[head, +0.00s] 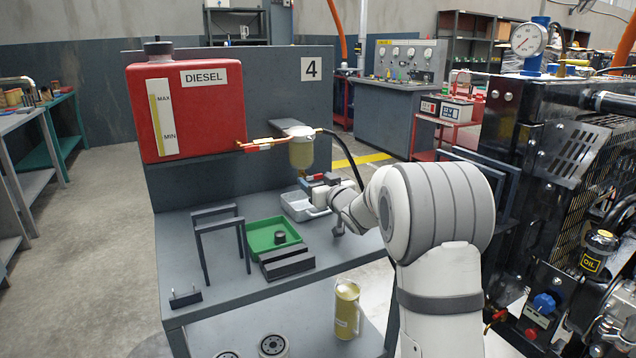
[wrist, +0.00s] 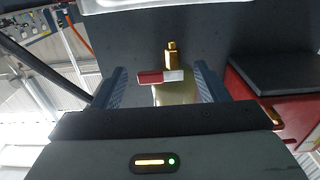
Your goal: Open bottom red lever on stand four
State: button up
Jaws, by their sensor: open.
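Stand four carries a "4" sign (head: 311,69) on its grey panel. A fuel filter with a yellowish bowl (head: 301,153) is fixed to the panel. A small red lever (wrist: 151,77) on a brass valve (wrist: 171,54) shows at the filter's lower end; the wrist view looks upside down. In the head view this lever is small, beside my gripper (head: 318,181). In the wrist view my gripper (wrist: 161,86) is open, its two dark blue fingers on either side of the lever and bowl, with gaps. I cannot tell whether anything touches.
A red diesel tank (head: 187,103) hangs left of the filter, with another red lever (head: 262,146) on its copper pipe. A grey tray (head: 297,208) lies below the filter, beside a green tray (head: 262,246). A black engine (head: 540,150) stands at right.

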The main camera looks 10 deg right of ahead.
jog(key=c, duration=1)
jog(key=shift+n+b, duration=0.3)
jog(key=shift+b, duration=0.05)
jog(key=n+b, duration=0.2)
jog(key=n, duration=0.1)
jog(key=n+b, duration=0.1)
jog(key=shift+r+n+b, duration=0.25)
jog(key=shift+n+b, duration=0.1)
jog(key=shift+n, duration=0.05)
jog(key=n+b, duration=0.2)
jog(key=n, duration=0.1)
jog(key=r+n+b, duration=0.1)
jog(key=n, duration=0.1)
jog(key=shift+a, duration=0.25)
jog(key=o, duration=1)
